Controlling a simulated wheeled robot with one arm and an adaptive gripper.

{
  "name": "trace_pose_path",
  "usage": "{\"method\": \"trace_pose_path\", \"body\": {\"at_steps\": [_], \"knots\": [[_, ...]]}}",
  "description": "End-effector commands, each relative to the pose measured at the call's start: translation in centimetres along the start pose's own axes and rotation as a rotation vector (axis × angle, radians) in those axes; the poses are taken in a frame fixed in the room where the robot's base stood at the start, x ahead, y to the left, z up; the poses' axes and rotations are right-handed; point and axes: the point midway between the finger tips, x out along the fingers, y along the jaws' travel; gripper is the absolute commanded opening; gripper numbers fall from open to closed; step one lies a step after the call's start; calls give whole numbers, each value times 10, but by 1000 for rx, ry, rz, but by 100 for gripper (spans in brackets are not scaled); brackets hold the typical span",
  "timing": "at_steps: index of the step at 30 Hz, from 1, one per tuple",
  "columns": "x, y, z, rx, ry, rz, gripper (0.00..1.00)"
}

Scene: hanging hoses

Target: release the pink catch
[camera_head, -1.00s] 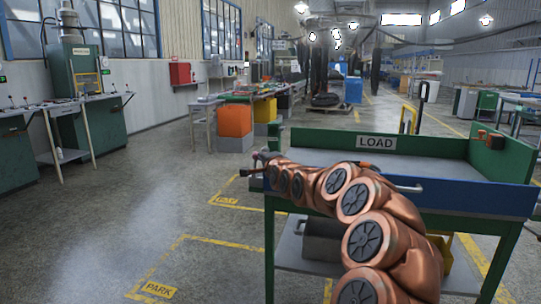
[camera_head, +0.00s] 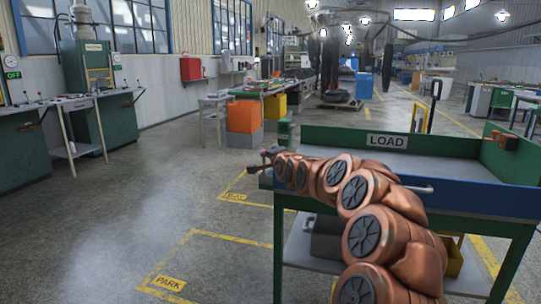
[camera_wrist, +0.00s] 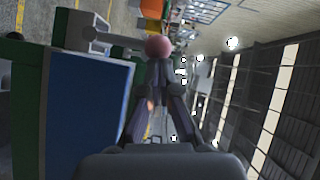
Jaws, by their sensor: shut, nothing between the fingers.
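The pink catch (camera_wrist: 158,46) shows in the wrist view as a round pink knob at the end of a grey lever (camera_wrist: 118,38). The lever comes from a grey mount on the side of the green and blue cart (camera_wrist: 86,115). My gripper (camera_wrist: 160,66) is shut and empty, its fingertips right at the knob. I cannot tell whether they touch it. In the head view my gripper (camera_head: 268,157) is small at the end of my copper-coloured arm, by the left end of the cart (camera_head: 470,196). The knob is only a faint reddish spot there.
The cart carries a LOAD sign (camera_head: 387,141) and a lower shelf with a dark box (camera_head: 322,238). Open floor with yellow PARK markings (camera_head: 170,284) lies to the left. An orange bin (camera_head: 243,116) and workbenches stand farther back.

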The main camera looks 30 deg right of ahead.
Motion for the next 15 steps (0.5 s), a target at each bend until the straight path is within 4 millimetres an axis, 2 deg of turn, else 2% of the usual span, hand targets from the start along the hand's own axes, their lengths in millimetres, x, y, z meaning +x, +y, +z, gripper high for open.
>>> {"method": "trace_pose_path", "body": {"at_steps": [11,15], "knots": [[-20,0,-30,4,5,-2,0],[-32,-1,-25,1,-2,-1,0]]}}
